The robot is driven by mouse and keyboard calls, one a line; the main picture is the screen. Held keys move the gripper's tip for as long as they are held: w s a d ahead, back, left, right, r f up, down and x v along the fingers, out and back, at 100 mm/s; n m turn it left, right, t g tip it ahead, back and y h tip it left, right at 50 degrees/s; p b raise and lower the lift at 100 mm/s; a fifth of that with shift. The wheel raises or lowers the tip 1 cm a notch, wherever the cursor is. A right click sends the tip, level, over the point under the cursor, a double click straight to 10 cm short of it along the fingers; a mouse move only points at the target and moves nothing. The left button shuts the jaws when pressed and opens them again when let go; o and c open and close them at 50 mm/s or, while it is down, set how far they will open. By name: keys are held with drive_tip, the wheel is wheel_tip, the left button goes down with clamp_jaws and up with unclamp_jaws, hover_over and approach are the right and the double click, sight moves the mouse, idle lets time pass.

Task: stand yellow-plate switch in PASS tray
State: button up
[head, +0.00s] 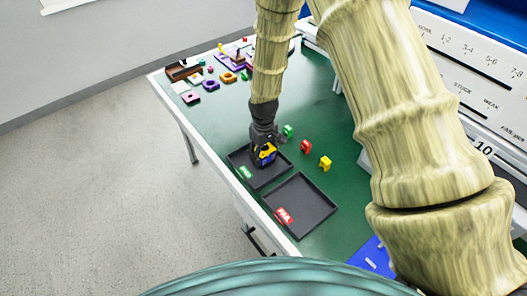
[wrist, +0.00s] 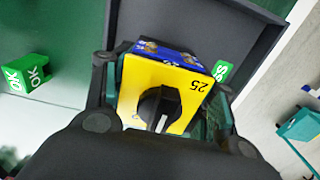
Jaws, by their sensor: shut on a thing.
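The yellow-plate switch (head: 264,154) has a yellow face with a black rotary knob and a blue body. In the wrist view the switch (wrist: 155,95) sits between the fingers of my gripper (wrist: 165,100), which is shut on it. In the head view my gripper (head: 263,148) is over the PASS tray (head: 241,157), a dark tray with a green label at its front left. The switch is inside the tray's outline; I cannot tell whether it touches the tray floor. The tray also shows in the wrist view (wrist: 225,25).
The FAIL tray (head: 310,212) with a red label is empty beside it. Green (head: 288,131), red (head: 306,146) and yellow (head: 325,163) blocks stand right of the trays. Several small parts (head: 211,85) lie at the table's far end. A white panel (head: 470,70) stands at right.

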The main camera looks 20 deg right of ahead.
drive_tip(key=shift+f, duration=0.2)
drive_tip(key=o, duration=1.1)
drive_tip(key=shift+o, duration=0.2)
drive_tip(key=shift+r, duration=0.15)
drive_tip(key=shift+r+b, duration=1.6)
drive_tip(key=shift+r, duration=4.45)
